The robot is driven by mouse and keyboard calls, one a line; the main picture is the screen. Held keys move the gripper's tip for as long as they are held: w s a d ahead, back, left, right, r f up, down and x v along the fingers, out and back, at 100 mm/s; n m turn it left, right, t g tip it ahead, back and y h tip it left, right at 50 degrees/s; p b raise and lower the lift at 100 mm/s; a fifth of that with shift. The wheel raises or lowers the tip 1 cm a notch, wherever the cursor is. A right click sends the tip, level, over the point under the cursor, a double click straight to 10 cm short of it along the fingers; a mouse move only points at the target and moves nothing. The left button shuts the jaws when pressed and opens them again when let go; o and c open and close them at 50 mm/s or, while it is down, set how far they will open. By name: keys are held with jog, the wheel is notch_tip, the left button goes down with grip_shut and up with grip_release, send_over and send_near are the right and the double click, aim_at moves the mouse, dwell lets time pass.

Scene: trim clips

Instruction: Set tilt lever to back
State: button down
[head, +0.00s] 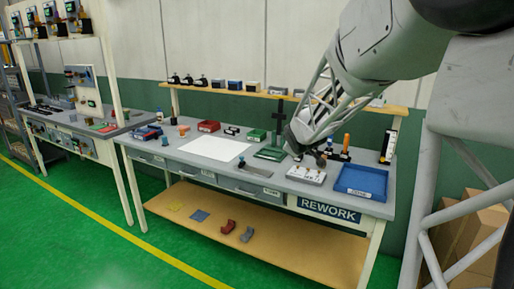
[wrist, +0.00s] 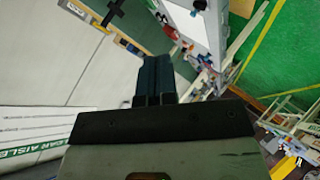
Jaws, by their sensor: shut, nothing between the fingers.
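A small pale box with several short levers or knobs (head: 307,175) sits on the workbench near its right end, in the head view. Which of them is the tilt lever, and which way it leans, is too small to tell. My gripper (head: 321,158) is low over the bench, just behind and above this box. In the wrist view the two dark fingers of my gripper (wrist: 153,72) are together with nothing between them.
A blue tray (head: 361,182) stands right of the box on the workbench (head: 215,173). A dark stand on a green base (head: 272,153) is to the left. Bottles and small tools (head: 345,146) stand close behind my gripper. A white sheet (head: 213,148) lies further left.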

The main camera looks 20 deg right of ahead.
jog(key=w+d+f+n+t+y, duration=0.2)
jog(key=w+d+f+n, duration=0.2)
jog(key=w+d+f, duration=0.2)
jog(key=w+d+f+n+t+y, duration=0.1)
jog(key=w+d+f+n+t, duration=0.1)
jog(key=w+d+f+n, duration=0.2)
jog(key=w+d+f+n+t+y, duration=0.2)
jog(key=w+d+f+n+t, duration=0.1)
jog(key=w+d+f, duration=0.6)
jog(key=shift+w+d+f+n+y, duration=0.1)
jog(key=shift+w+d+n, duration=0.1)
jog(key=shift+w+d, duration=0.55)
jog(key=shift+w+d+n+y, duration=0.15)
jog(key=shift+w+d, duration=0.3)
jog(key=shift+d, duration=0.5)
jog(key=shift+w+d+f+n+y, duration=0.1)
jog(key=shift+w+d+n, duration=0.15)
jog(key=shift+w+d, duration=0.5)
jog(key=shift+d+f, duration=0.5)
jog(key=shift+s, duration=0.1)
jog(key=w+a, duration=0.2)
jog(key=w, duration=1.1)
jog(key=shift+w+a+r, duration=0.2)
jog(key=shift+w+r, duration=0.2)
